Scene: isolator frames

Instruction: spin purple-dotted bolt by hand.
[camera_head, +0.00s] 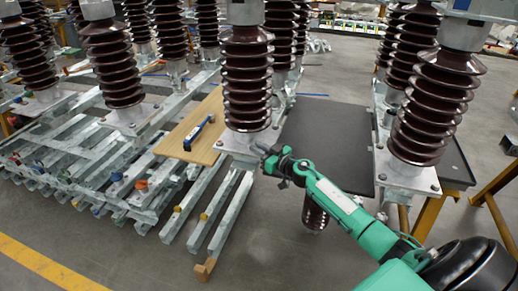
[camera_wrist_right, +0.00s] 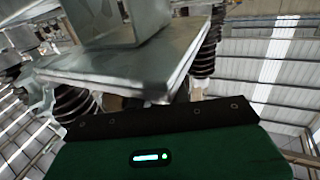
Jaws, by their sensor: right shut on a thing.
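My right gripper (camera_head: 272,160) is at the near right corner of the flange plate (camera_head: 237,143) under the middle brown insulator (camera_head: 246,85). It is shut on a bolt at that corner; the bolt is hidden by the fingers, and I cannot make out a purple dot. In the right wrist view the grey plate (camera_wrist_right: 135,72) fills the upper middle, above the green gripper body (camera_wrist_right: 200,158); no fingertips show there. My left gripper is not in view.
A wooden board (camera_head: 193,135) with a blue-handled tool (camera_head: 199,131) lies left of the plate. A dark panel (camera_head: 328,140) lies to the right, beside another insulator (camera_head: 435,108). Galvanised beams (camera_head: 120,175) fill the left.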

